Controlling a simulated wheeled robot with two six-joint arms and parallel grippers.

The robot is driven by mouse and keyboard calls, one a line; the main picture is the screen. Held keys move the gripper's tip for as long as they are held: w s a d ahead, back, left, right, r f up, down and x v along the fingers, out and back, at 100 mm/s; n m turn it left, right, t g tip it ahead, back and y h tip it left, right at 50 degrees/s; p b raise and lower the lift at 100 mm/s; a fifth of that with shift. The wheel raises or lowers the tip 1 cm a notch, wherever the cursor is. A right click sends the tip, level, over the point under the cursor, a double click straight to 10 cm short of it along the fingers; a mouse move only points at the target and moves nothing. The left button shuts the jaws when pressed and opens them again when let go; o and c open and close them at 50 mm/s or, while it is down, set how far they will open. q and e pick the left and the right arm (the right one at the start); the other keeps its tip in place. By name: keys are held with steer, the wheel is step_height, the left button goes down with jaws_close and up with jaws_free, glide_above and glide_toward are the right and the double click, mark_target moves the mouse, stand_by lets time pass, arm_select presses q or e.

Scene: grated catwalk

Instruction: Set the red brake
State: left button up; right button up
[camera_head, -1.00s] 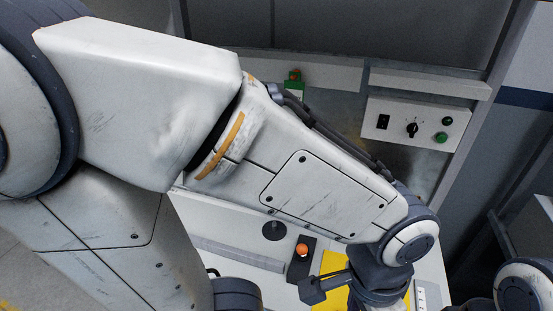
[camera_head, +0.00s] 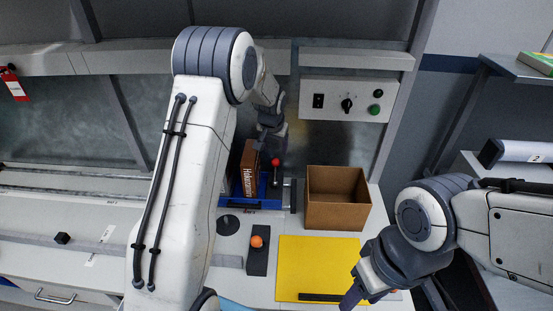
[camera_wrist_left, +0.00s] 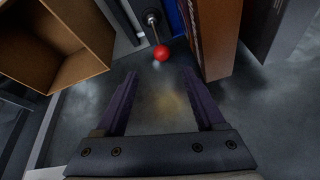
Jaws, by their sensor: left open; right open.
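The red brake is a lever with a red ball knob (camera_head: 275,163) on a dark rod, standing at the blue holder right of a brown book-like box. In the left wrist view the red knob (camera_wrist_left: 161,53) is just beyond and between my left fingertips, on a metal rod. My left gripper (camera_head: 268,143) is over the back of the bench, just above and left of the knob; in the left wrist view its fingers (camera_wrist_left: 160,74) are open and empty. My right gripper (camera_head: 366,296) is open at the front right, by the yellow mat, far from the lever.
The brown box (camera_head: 251,168) stands close left of the knob. An open cardboard box (camera_head: 337,222) is to the right. A yellow mat (camera_head: 318,262), an orange button (camera_head: 257,242) and a wall control panel (camera_head: 344,101) are nearby.

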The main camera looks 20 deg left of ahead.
mark_target(275, 160)
arm_select(q)
steer(key=p+x, duration=0.3)
steer(key=x, duration=0.7)
steer(key=shift+w+a+f, duration=0.2)
steer(key=shift+w+f, duration=0.05)
